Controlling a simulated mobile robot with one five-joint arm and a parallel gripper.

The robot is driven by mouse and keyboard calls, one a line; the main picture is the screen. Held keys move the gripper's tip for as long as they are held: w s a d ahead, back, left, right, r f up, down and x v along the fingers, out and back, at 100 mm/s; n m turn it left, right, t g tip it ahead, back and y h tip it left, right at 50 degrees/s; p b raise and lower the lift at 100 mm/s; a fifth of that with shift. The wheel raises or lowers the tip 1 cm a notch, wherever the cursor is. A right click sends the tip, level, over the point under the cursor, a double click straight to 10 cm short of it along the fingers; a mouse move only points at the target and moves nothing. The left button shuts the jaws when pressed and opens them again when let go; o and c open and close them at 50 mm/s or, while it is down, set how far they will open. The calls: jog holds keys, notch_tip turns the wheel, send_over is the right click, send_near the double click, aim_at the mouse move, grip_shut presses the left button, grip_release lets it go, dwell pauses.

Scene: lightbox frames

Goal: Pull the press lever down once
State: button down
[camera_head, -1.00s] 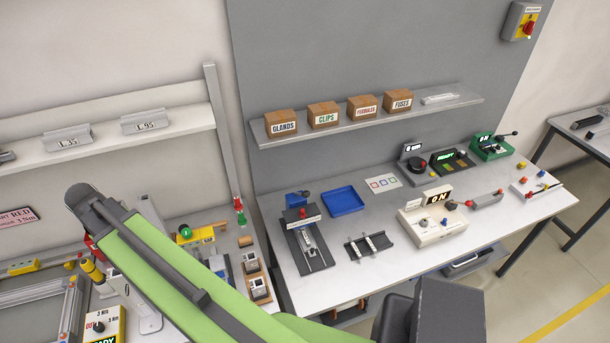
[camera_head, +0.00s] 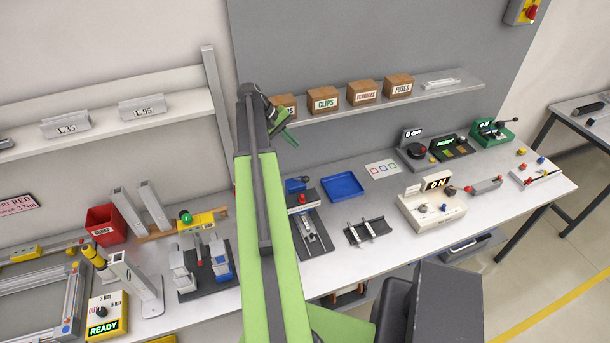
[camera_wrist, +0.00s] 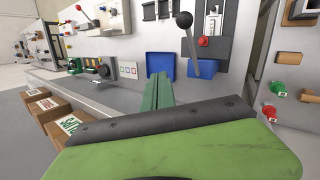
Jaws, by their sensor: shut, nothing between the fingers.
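A lever with a black ball knob (camera_wrist: 184,20) and a grey rod rises from a blue base (camera_wrist: 205,68) in the wrist view. The base also shows as a small blue block (camera_head: 294,186) at the back of the bench in the head view, where the rod is not clear. The pictures carry no label naming it the press. My gripper (camera_head: 290,137) is shut and empty, high near the left end of the shelf, apart from the lever. In the wrist view its green fingers (camera_wrist: 158,90) point toward the bench, left of the blue base.
A blue tray (camera_head: 343,187) lies right of the base. A red-knobbed fixture (camera_head: 312,240) stands in front. The shelf (camera_head: 440,90) with several labelled boxes overhangs close by my gripper. A green device (camera_head: 492,133) with a black-handled lever stands far right.

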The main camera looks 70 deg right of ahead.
jog(key=shift+s+d, duration=0.15)
jog(key=shift+s, duration=0.1)
jog(key=s+a+f+b, duration=0.3)
jog(key=a+f+b, duration=0.1)
jog(key=f+b, duration=0.2)
jog(key=shift+s+a+f, duration=0.2)
jog(key=shift+s+a, duration=0.15)
jog(key=shift+f+b, duration=0.1)
jog(key=shift+b, duration=0.2)
dwell(1.8)
jog(key=shift+s+a+f, duration=0.2)
jog(key=shift+a, duration=0.05)
